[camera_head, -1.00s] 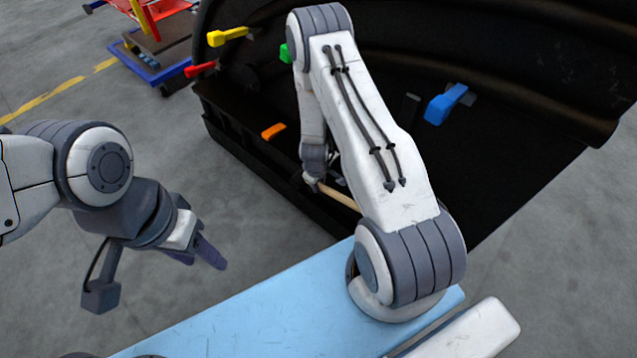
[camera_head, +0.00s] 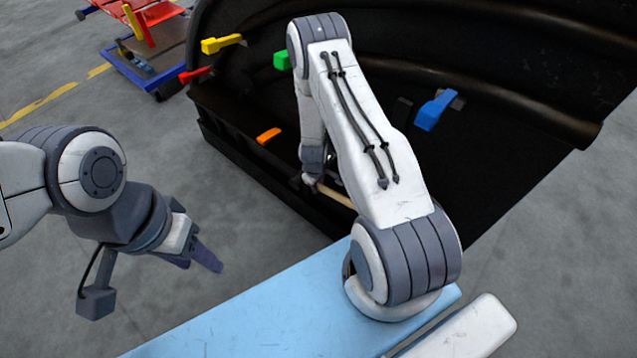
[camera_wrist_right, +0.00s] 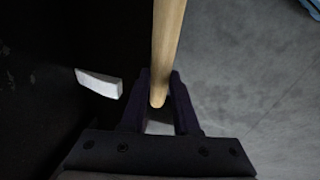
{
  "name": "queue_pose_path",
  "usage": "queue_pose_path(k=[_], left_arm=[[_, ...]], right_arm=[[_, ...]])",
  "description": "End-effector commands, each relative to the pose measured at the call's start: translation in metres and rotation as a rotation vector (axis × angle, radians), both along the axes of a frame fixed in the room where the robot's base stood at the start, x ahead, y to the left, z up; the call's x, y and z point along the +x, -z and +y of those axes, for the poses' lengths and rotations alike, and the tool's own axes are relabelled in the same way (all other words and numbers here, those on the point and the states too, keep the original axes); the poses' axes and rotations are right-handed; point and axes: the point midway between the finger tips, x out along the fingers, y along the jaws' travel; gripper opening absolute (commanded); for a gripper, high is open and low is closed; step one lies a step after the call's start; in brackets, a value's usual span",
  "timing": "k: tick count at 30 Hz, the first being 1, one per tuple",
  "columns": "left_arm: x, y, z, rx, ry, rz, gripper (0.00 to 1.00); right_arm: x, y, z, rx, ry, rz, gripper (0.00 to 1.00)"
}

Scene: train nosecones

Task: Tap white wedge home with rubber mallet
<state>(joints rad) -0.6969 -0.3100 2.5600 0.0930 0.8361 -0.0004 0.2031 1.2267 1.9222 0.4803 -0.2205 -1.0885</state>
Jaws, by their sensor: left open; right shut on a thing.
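The white wedge (camera_wrist_right: 98,83) shows in the right wrist view, against the dark nosecone surface, to the left of my right gripper and apart from it. My right gripper (camera_wrist_right: 160,92) is shut on the wooden handle of the mallet (camera_wrist_right: 167,45). The handle runs up out of that view, and the mallet head is not visible there. In the head view the handle (camera_head: 335,196) shows beside my right arm, which hides most of the right gripper. I cannot make out the white wedge in the head view. My left gripper (camera_head: 200,258) is open and empty above the floor at left.
The black nosecone (camera_head: 500,150) fills the back and right. Yellow (camera_head: 221,43), red (camera_head: 195,75), green (camera_head: 282,60), orange (camera_head: 268,135) and blue (camera_head: 436,110) pieces sit on it. A coloured cart (camera_head: 145,60) stands at the upper left. Grey floor lies open at left.

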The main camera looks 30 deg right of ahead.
Motion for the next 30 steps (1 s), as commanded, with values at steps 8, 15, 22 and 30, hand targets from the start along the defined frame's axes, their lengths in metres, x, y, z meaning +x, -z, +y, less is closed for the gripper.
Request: queue_pose_path(k=[8,15,22,30], left_arm=[[0.0,-0.012,0.0,0.0,0.0,0.0,0.5],[0.0,-0.034,0.0,0.0,0.0,0.0,0.5],[0.0,-0.054,0.0,0.0,-0.001,0.0,0.5],[0.0,-0.066,0.0,0.0,-0.002,0.0,0.5]], right_arm=[[0.0,-0.013,0.002,-0.001,-0.001,-0.001,0.0],[-0.002,-0.037,0.009,-0.001,-0.001,-0.001,0.0],[-0.004,-0.059,0.014,-0.001,-0.001,-0.001,0.0],[-0.006,-0.072,0.019,-0.001,0.0,-0.001,0.0]])
